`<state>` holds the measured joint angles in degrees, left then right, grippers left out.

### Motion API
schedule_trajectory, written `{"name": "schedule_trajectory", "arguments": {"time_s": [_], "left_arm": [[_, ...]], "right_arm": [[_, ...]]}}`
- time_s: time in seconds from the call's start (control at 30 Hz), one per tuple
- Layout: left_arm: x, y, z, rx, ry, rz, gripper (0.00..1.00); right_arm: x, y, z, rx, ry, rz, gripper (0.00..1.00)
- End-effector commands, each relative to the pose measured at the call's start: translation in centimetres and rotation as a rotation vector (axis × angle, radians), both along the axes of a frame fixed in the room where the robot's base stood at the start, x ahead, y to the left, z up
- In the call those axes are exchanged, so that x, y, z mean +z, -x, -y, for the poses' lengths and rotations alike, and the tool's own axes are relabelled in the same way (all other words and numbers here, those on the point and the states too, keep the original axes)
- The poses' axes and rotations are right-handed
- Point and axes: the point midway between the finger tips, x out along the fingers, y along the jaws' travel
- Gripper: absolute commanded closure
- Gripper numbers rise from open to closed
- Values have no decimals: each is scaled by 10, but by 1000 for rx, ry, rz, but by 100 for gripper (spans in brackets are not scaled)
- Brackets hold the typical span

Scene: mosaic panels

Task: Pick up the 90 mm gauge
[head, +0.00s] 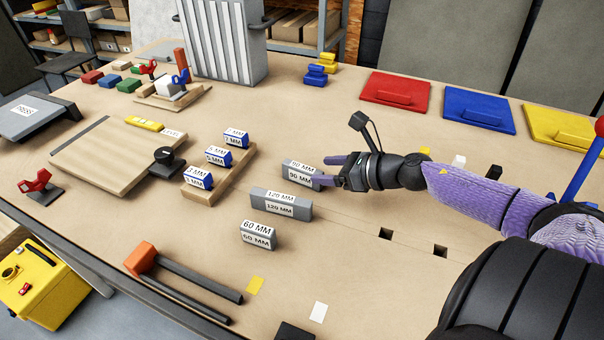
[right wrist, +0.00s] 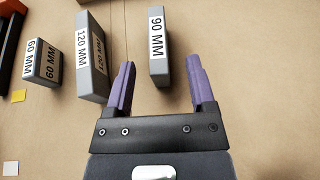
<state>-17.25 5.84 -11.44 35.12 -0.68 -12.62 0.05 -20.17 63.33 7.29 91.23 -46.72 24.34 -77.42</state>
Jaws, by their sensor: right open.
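The 90 mm gauge (head: 299,172) is a grey block with a white "90 MM" label, lying on the workbench. In the right wrist view the gauge (right wrist: 159,48) sits between the lines of my purple fingers, its near end reaching between the fingertips. My right gripper (head: 325,170) is open, and no contact with the gauge shows in the wrist view (right wrist: 162,78). The 120 mm gauge (head: 281,203) and the 60 mm gauge (head: 258,235) lie nearer the front, also grey with white labels. My left gripper is not in view.
A wooden rack (head: 220,178) with several blue labelled blocks stands left of the gauges. Red (head: 396,88), blue (head: 478,107) and yellow (head: 566,128) panels lie at the back right. Two square holes (head: 386,234) open in the bench.

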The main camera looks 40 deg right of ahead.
Motion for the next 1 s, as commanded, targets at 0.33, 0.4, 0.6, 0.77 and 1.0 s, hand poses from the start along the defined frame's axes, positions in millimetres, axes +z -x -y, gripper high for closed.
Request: {"name": "schedule_trajectory", "arguments": {"time_s": [0.33,0.4,0.6,0.77,1.0], "left_arm": [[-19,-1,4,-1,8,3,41],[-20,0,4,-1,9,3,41],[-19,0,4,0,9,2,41],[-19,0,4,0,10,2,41],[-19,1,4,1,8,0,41]], "right_arm": [[-16,-39,-18,-2,-2,2,29],[-17,-42,-19,-1,-3,1,29],[-17,-43,-20,-1,-3,-1,29],[-17,-43,-20,-1,-3,-1,51],[-17,-43,-20,-1,-3,-1,100]]}}
